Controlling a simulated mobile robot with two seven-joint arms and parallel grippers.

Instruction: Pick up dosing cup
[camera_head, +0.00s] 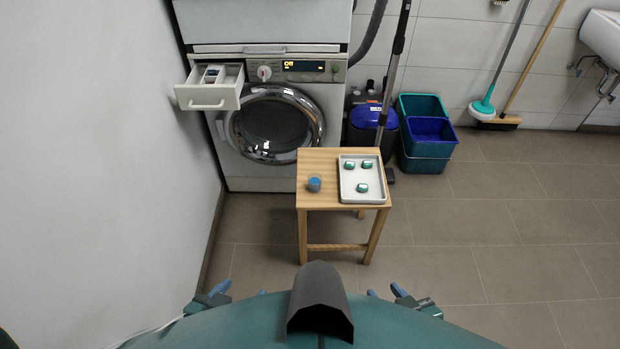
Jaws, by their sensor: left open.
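A small blue cup (314,184), which looks like the dosing cup, stands on the left part of the wooden stool (320,163). My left gripper (241,290) is at the bottom left of the view, partly hidden by my body. It is open and well short of the stool, with nothing seen in it. My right gripper (385,292) is at the bottom right, also partly hidden. Its blue fingertips show apart, and it is away from the cup.
A light tray (347,194) with several green-and-white pods sits on the stool's right side. Behind stands a washing machine (272,123) with its detergent drawer (211,88) pulled out. Teal and blue buckets (425,134) stand right of it. The floor at right is clear.

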